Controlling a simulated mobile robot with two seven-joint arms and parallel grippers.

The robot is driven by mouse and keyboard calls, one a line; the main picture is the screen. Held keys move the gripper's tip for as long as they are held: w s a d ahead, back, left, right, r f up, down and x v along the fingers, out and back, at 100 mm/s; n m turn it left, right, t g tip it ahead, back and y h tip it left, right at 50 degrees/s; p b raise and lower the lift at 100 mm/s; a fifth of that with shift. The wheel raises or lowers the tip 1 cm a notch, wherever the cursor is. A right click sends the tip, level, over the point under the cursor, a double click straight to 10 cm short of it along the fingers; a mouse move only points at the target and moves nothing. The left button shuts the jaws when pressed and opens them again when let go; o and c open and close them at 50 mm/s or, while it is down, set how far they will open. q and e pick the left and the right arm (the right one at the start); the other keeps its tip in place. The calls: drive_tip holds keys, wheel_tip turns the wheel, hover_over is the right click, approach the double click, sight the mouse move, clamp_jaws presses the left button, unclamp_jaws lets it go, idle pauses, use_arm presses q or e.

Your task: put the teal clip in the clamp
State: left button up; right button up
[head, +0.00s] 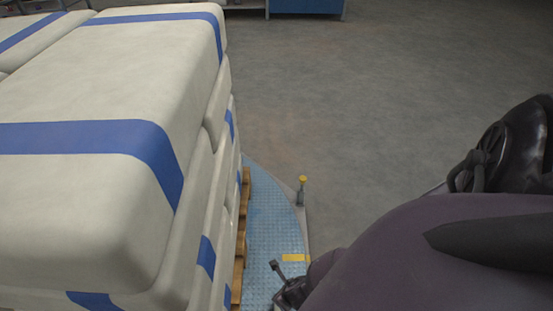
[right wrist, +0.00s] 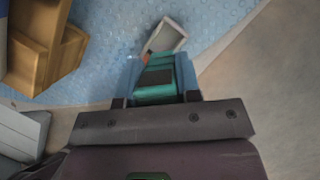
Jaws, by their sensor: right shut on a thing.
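The teal clip (right wrist: 157,84) is between the fingers of my right gripper (right wrist: 158,98) in the right wrist view. The gripper is shut on it. A small light-rimmed, box-like grey piece (right wrist: 167,36), perhaps the clamp, is just beyond the clip's far end, above the blue plate. I cannot tell whether they touch. In the head view my right arm hides most of this spot. A small dark fitting (head: 277,266) shows beside the arm's end. The clip cannot be made out there. My left gripper is not in view.
White sacks with blue bands (head: 100,80) are stacked high on a wooden pallet (head: 238,270) at the left. The pallet stands on a blue round plate (head: 272,215). A yellow-capped post (head: 302,190) stands at its edge. Grey floor (head: 380,90) beyond is clear.

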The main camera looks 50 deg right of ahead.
drive_tip(key=f+b, duration=0.1)
drive_tip(key=f, duration=0.1)
drive_tip(key=f+b, duration=0.1)
drive_tip(key=f, duration=0.1)
drive_tip(key=s+f+b, duration=0.1)
drive_tip(key=f, duration=0.2)
drive_tip(key=shift+f+b, duration=0.1)
drive_tip(key=shift+b, duration=0.2)
drive_tip(key=f+b, duration=0.1)
drive_tip(key=f, duration=0.1)
drive_tip(key=f+b, duration=0.2)
drive_tip(key=shift+w+f, duration=0.2)
drive_tip(key=shift+f, duration=0.15)
drive_tip(key=shift+w+f+b, duration=0.1)
drive_tip(key=shift+f+b, duration=0.15)
drive_tip(key=shift+b, duration=0.2)
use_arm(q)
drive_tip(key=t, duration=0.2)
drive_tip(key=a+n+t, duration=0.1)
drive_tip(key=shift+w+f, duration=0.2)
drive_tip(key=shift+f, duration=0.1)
use_arm(e)
drive_tip(key=shift+w, duration=0.25)
drive_tip(key=o, duration=1)
